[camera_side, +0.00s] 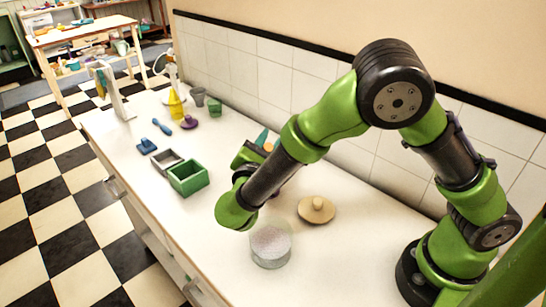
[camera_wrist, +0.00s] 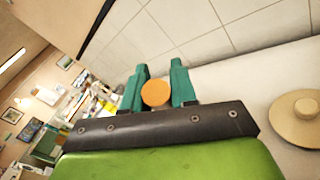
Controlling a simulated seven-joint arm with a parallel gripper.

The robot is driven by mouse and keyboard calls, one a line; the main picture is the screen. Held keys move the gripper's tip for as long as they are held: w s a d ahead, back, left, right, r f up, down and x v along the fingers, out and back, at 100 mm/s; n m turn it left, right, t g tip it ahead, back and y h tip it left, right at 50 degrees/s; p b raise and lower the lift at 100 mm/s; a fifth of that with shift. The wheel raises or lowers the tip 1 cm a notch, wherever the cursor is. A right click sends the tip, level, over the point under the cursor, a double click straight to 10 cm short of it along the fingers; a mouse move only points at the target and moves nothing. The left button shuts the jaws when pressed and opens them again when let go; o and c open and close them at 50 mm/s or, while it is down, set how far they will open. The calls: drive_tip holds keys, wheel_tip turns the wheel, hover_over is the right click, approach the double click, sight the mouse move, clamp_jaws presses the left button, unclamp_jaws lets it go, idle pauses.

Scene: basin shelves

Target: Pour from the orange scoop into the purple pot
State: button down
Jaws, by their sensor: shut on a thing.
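My gripper (camera_wrist: 157,85) has teal fingers shut on the orange scoop (camera_wrist: 155,93), which shows as a round orange end between them. In the side view my gripper (camera_side: 267,140) is above the counter near the tiled wall, mostly behind my own arm, with only a bit of orange visible. The scoop's bowl and anything in it are hidden. A small purple thing (camera_side: 189,123), probably the purple pot, stands on the counter farther back and to the left, well apart from my gripper. Its opening cannot be made out.
A clear container of pale grains (camera_side: 270,248) stands at the front, near a tan knobbed lid (camera_side: 317,210). A green box (camera_side: 188,178), grey box (camera_side: 166,160), blue brush (camera_side: 161,127), yellow bottle (camera_side: 176,105), and grey and green cups (camera_side: 214,107) stand to the left. The tiled wall bounds the back.

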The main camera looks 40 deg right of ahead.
drive_tip(key=shift+s+d+f+m, duration=0.25)
drive_tip(key=shift+s+m, duration=0.15)
drive_tip(key=shift+m, duration=0.3)
drive_tip(key=shift+s+d+f+m, duration=0.15)
drive_tip(key=shift+s+d+m, duration=0.1)
drive_tip(key=shift+s+m, duration=0.35)
drive_tip(key=shift+s+d+f+m, duration=0.2)
drive_tip(key=shift+s+d+m, duration=0.05)
drive_tip(key=shift+m, duration=0.55)
idle(4.1)
drive_tip(key=shift+w+a+r+n, duration=0.2)
drive_tip(key=shift+w+a+n, duration=0.15)
drive_tip(key=shift+w+n, duration=0.35)
drive_tip(key=shift+w+a+r+n, duration=0.3)
drive_tip(key=shift+w+n, duration=0.1)
drive_tip(key=shift+n, duration=0.65)
drive_tip(key=shift+w+a+r+n, duration=0.15)
drive_tip(key=shift+w+a+n, duration=0.2)
drive_tip(key=shift+w+n, duration=0.35)
drive_tip(key=shift+w+a+f+n, duration=0.1)
drive_tip(key=shift+w+a+n, duration=0.35)
drive_tip(key=shift+n, duration=0.45)
drive_tip(key=shift+w+a+r+n, duration=0.1)
drive_tip(key=shift+w+a+n, duration=0.1)
drive_tip(key=shift+w+n, duration=0.55)
drive_tip(key=shift+w+a+f+n, duration=0.1)
drive_tip(key=shift+w+a+n, duration=0.3)
drive_tip(key=shift+n, duration=0.6)
